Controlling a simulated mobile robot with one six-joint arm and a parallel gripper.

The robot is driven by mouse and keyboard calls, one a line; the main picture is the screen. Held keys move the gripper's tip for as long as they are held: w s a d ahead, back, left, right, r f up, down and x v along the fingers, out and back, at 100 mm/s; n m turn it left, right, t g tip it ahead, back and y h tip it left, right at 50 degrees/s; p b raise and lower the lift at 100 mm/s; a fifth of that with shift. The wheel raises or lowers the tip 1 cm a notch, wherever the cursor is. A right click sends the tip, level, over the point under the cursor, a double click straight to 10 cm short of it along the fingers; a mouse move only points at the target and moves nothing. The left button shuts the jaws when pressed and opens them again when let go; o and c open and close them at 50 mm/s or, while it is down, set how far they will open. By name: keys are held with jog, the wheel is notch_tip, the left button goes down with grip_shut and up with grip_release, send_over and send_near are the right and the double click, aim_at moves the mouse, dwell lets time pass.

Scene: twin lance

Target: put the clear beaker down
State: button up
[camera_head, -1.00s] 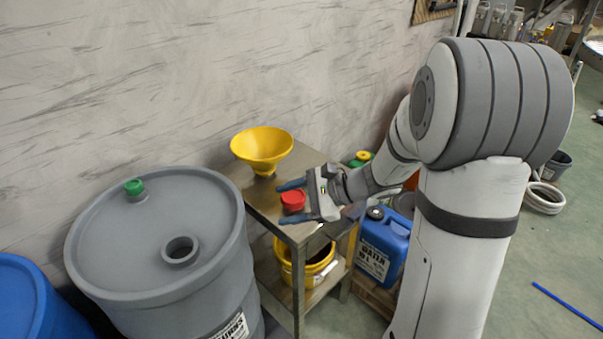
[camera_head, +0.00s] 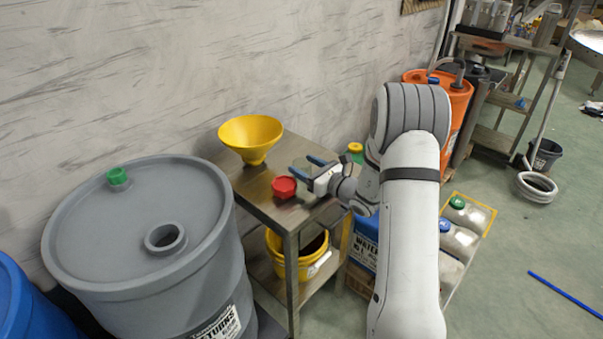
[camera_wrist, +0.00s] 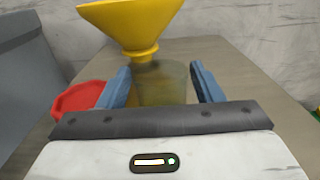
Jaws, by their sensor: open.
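The clear beaker (camera_wrist: 162,84) shows in the wrist view as a see-through, faintly tinted vessel on the steel table (camera_wrist: 235,75). It is between the two blue fingers of my gripper (camera_wrist: 160,82), with a narrow gap on each side. My gripper is open around it. In the head view my gripper (camera_head: 305,168) is low over the table's right part, and I cannot make out the beaker there. The yellow funnel (camera_wrist: 130,22) is beyond the beaker and overlaps its top in the wrist view.
A red lidded item (camera_head: 284,187) sits on the table just left of my gripper. The yellow funnel (camera_head: 250,136) stands at the table's back left. A grey drum (camera_head: 135,215) stands left of the table. A yellow bucket (camera_head: 298,255) is on the lower shelf.

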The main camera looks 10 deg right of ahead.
jog(key=shift+x, duration=1.35)
jog(key=shift+c, duration=0.6)
jog(key=shift+s, duration=0.1)
jog(key=c, duration=0.7)
jog(key=shift+r, duration=0.1)
